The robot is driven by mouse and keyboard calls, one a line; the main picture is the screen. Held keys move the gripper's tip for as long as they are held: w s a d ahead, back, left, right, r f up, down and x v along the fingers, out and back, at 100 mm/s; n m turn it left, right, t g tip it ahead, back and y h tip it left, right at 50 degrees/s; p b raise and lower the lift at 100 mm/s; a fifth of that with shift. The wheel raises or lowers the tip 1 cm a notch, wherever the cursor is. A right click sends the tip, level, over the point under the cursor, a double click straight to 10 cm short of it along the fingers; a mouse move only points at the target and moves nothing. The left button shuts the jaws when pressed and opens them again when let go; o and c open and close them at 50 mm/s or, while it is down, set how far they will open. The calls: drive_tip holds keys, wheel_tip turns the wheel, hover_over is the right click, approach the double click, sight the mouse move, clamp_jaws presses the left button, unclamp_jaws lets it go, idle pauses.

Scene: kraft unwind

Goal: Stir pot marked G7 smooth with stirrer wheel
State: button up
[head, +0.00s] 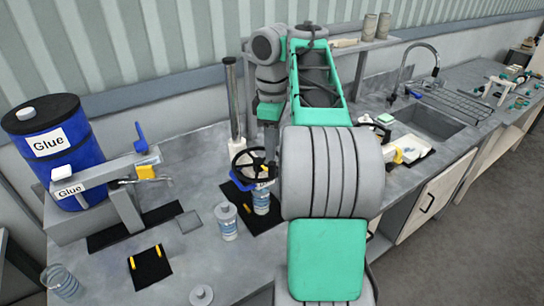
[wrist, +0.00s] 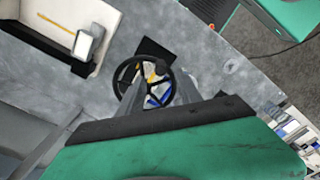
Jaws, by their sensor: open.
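The stirrer wheel (head: 248,168) is a black spoked wheel at the foot of a grey post. A pot with a blue and white label (head: 262,204) stands upright under the wheel on a black mat. A second, similar pot with a grey lid (head: 228,226) stands to its left. I cannot read G7 on either pot. My gripper (wrist: 150,97) is open, with its fingers reaching toward the wheel; I cannot tell whether they touch it. In the head view my arm mostly hides the gripper.
A blue glue drum (head: 88,140) and a tap stand (head: 125,210) are at the left. A black pad with yellow pegs (head: 150,268), a loose lid (head: 201,295) and a clear jar (head: 62,283) lie in front. A sink (head: 425,128) is at the right.

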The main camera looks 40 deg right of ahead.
sight(272, 163)
wheel_tip(272, 163, down, 7)
drive_tip(key=b, duration=0.5)
drive_tip(key=shift+f, duration=0.15)
clamp_jaws()
drive_tip(key=shift+a, duration=0.1)
idle(0.9)
